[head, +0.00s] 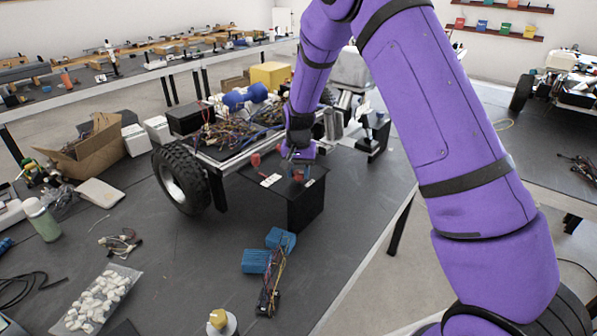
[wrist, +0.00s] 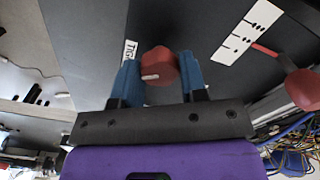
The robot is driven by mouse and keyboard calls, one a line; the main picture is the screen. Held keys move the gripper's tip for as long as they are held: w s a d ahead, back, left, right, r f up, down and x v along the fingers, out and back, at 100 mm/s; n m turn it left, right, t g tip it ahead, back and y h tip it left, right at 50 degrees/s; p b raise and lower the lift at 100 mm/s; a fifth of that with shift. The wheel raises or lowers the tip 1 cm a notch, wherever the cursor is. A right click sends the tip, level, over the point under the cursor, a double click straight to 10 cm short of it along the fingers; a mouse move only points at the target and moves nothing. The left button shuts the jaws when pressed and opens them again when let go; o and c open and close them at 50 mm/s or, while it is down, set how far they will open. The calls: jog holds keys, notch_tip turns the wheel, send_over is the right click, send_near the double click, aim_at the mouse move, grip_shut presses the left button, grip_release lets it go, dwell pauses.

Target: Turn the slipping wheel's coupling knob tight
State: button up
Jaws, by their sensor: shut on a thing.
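A red knob (wrist: 160,64) sits on the top face of a black box (head: 306,208) at the chassis's front. My gripper (wrist: 160,72) is shut on it, with one blue finger at each side. A pale mark on the knob points left. A white label (wrist: 129,54) reading "TIG" shows beside the left finger, the rest hidden. The wheel (head: 182,180) with a black knobbed tyre stands left of the box.
A second red knob (wrist: 303,88) with a white scale card (wrist: 247,30) is on the same box. Wires (head: 225,135) lie on the chassis. Blue blocks (head: 256,261) and a yellow knob (head: 218,318) lie on the bench in front. An open carton (head: 92,150) stands left.

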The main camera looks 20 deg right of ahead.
aim_at(299, 173)
dwell(0.3)
jog(key=o, duration=0.9)
notch_tip(299, 173, up, 11)
jog(key=shift+f, duration=0.1)
jog(key=s+d+r+n+t, duration=0.1)
jog(key=s+d+r, duration=0.1)
jog(key=s+r, duration=0.7)
jog(key=s+d+r+n+t, duration=0.1)
jog(key=s+d+r, duration=0.2)
jog(key=s+r, duration=0.6)
jog(key=s+n+t, duration=0.1)
jog(key=s, duration=0.6)
jog(key=s+d+r+n+t, duration=0.1)
jog(key=s, duration=0.6)
jog(key=s+d+r+n+t, duration=0.1)
jog(key=s, duration=0.6)
jog(key=shift+s+r, duration=0.1)
jog(key=shift+r, duration=0.15)
